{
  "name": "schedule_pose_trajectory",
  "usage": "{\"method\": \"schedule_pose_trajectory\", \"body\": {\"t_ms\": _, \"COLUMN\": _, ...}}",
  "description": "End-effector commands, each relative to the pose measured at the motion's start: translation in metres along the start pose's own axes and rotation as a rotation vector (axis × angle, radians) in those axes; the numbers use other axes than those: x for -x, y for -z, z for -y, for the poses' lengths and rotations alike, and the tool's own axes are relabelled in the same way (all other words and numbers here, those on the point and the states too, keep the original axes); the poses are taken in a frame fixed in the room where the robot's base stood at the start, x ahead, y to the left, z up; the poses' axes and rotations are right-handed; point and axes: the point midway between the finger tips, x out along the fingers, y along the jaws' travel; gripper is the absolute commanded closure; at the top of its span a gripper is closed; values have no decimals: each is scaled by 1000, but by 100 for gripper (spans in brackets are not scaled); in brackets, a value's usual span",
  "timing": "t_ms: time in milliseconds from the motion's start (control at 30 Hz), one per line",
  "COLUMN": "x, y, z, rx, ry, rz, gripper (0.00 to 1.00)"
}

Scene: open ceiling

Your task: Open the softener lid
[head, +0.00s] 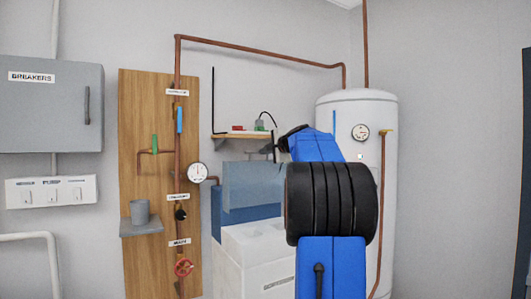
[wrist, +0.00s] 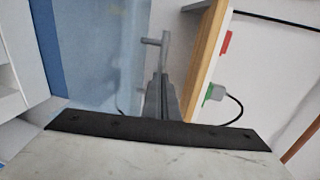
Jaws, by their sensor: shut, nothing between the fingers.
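The softener (head: 255,245) is a white cabinet with a partly hidden label, low in the middle of the head view. A pale blue panel (head: 253,185) stands above its back edge, over a darker blue band; I cannot tell whether this panel is the lid. The panel also fills the left middle of the wrist view (wrist: 105,60). My gripper (wrist: 162,80) is shut and empty, in front of the panel close to its shelf-side edge. Whether it touches the panel is unclear. In the head view my arm hides most of the gripper and the softener's right side.
A wooden shelf (head: 232,137) with small items is just above the panel, and shows close to my gripper in the wrist view (wrist: 205,60). A white tank (head: 384,185) stands at right. A gauge (head: 197,172) and copper pipes are at left on a wooden board (head: 135,110).

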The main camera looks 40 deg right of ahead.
Motion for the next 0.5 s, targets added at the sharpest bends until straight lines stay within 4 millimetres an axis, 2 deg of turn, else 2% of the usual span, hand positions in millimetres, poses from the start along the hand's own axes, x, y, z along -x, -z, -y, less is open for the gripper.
{"method": "schedule_pose_trajectory", "body": {"t_ms": 167, "x": -10, "y": 0, "z": 5, "rx": 0, "ry": 0, "rz": 1, "gripper": 100}}
{"method": "schedule_pose_trajectory", "body": {"t_ms": 400, "x": -44, "y": 0, "z": 18, "rx": 0, "ry": -1, "rz": 2, "gripper": 100}}
{"method": "schedule_pose_trajectory", "body": {"t_ms": 500, "x": -52, "y": 0, "z": 21, "rx": 1, "ry": -1, "rz": 1, "gripper": 100}}
